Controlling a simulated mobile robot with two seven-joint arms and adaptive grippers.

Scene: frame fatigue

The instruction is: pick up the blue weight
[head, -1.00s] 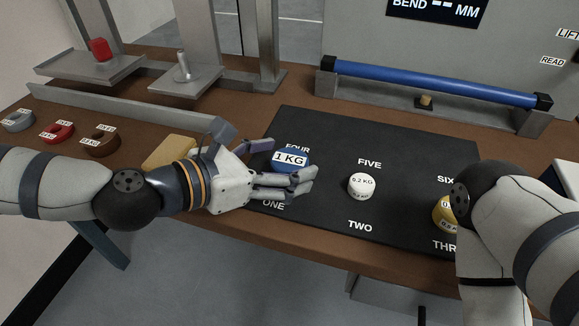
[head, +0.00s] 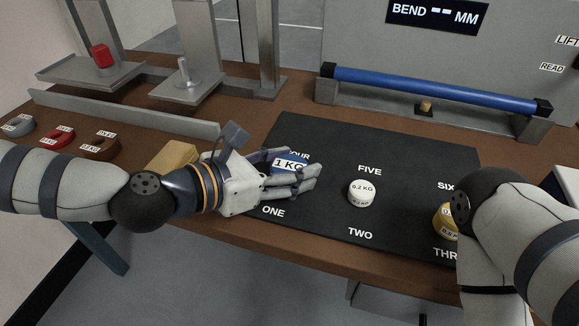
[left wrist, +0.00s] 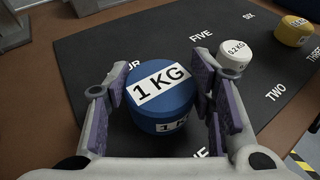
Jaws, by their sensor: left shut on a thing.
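The blue weight (head: 286,167), labelled 1 KG, is at the left part of the black mat (head: 330,222), near the words FOUR and ONE. My left gripper (head: 290,177) is around it, shut on it. In the left wrist view the blue weight (left wrist: 163,98) sits between the purple finger pads of the left gripper (left wrist: 165,110). I cannot tell whether it is clear of the mat. My right arm comes in from the right, and its gripper is out of sight.
A white 0.2 KG weight (head: 361,192) stands between FIVE and TWO. A yellow weight (head: 446,221) sits near my right arm. A tan block (head: 173,157) lies beside my left wrist. A blue bar (head: 435,88) on supports runs behind the mat.

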